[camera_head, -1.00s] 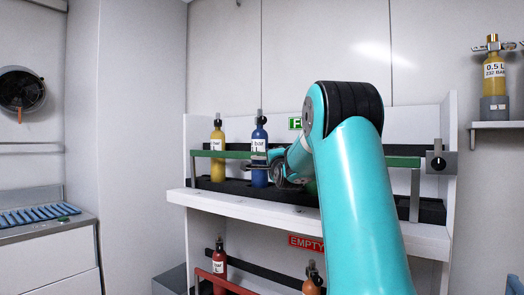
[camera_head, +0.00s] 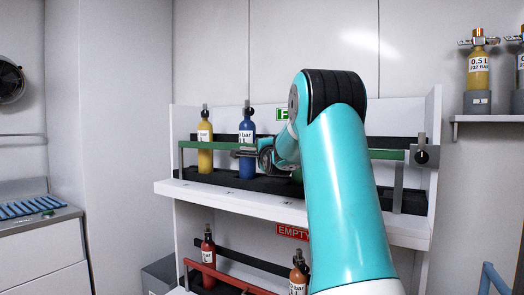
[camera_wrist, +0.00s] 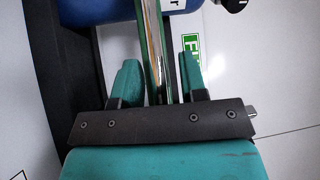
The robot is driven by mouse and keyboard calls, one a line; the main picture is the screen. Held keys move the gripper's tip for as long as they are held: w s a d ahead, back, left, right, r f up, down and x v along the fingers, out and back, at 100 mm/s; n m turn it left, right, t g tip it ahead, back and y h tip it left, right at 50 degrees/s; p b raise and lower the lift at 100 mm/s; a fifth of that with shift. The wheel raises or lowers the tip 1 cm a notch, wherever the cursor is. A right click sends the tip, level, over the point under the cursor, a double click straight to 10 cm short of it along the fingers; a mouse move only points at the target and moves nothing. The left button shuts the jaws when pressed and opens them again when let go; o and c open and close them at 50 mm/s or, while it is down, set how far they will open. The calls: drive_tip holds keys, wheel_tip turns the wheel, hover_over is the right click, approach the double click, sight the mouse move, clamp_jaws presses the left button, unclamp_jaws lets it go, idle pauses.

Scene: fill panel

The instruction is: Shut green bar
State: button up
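The green bar (camera_head: 388,154) runs across the front of the upper shelf, in front of a yellow cylinder (camera_head: 205,160) and a blue cylinder (camera_head: 246,166). Its right end is by a dark latch block (camera_head: 422,155). My gripper (camera_head: 262,155) is at the bar, just right of the blue cylinder; my arm hides part of the bar. In the wrist view the bar (camera_wrist: 153,45) passes between the two teal fingers of my gripper (camera_wrist: 158,75). The fingers are apart, with a visible gap on each side of the bar.
The white rack's shelf edge (camera_head: 240,199) lies below my gripper. A wall shelf (camera_head: 488,118) with yellow cylinders is at the right.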

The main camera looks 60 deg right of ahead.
drive_tip(key=b+v, duration=0.2)
drive_tip(key=v, duration=1.5)
drive_tip(key=shift+s+b, duration=0.2)
drive_tip(key=shift+b, duration=0.2)
drive_tip(key=shift+w+a, duration=0.1)
drive_tip(key=shift+a, duration=0.05)
